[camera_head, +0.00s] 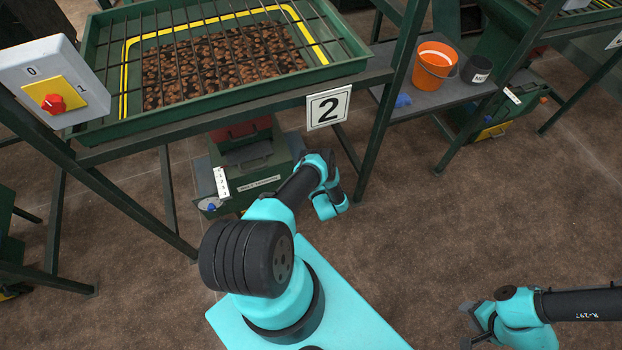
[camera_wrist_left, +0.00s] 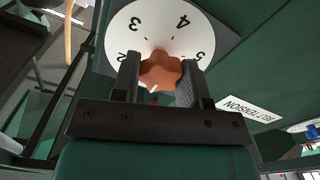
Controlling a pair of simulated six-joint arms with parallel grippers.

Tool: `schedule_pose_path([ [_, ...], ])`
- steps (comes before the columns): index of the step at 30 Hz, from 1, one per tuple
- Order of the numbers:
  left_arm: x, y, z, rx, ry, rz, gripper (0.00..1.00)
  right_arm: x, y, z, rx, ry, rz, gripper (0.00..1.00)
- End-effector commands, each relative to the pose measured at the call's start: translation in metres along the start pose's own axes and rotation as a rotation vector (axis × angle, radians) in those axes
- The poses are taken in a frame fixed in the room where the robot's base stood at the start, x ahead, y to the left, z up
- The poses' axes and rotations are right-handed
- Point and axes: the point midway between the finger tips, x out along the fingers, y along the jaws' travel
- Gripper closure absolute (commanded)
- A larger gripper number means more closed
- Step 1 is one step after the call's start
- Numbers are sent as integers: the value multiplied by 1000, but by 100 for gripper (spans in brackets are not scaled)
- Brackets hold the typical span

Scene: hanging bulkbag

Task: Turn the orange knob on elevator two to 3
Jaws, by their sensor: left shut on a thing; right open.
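The orange knob (camera_wrist_left: 161,70) sits at the middle of a white dial (camera_wrist_left: 158,22) in the left wrist view. The numbers 2, 3, 4 and 5 show on the dial. A white mark on the knob points down in that view, away from the 3; the dial's lower part is hidden. My left gripper (camera_wrist_left: 160,82) is shut on the knob, one finger on each side. The head view hides the knob and this gripper, near elevator two's green box (camera_head: 262,160). My right gripper (camera_head: 469,324) is open and empty at the lower right.
Elevator two's sign (camera_head: 328,107) hangs on the frame below a grated tray (camera_head: 345,67). A grey box with a red switch (camera_head: 54,103) is at the left. An orange bucket (camera_head: 434,68) and a dark pot (camera_head: 477,69) stand on the right shelf. The floor at right is clear.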

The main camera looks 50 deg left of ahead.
Motion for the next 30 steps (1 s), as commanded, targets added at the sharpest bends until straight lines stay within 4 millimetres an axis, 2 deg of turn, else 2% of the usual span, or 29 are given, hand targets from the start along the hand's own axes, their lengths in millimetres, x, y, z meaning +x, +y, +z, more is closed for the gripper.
schedule_pose_path([
  [14,0,0,0,135,-1,0,83,0,0,0,0,0,0,57],
  [30,-1,-1,0,602,-1,0,83,0,0,0,0,0,0,57],
])
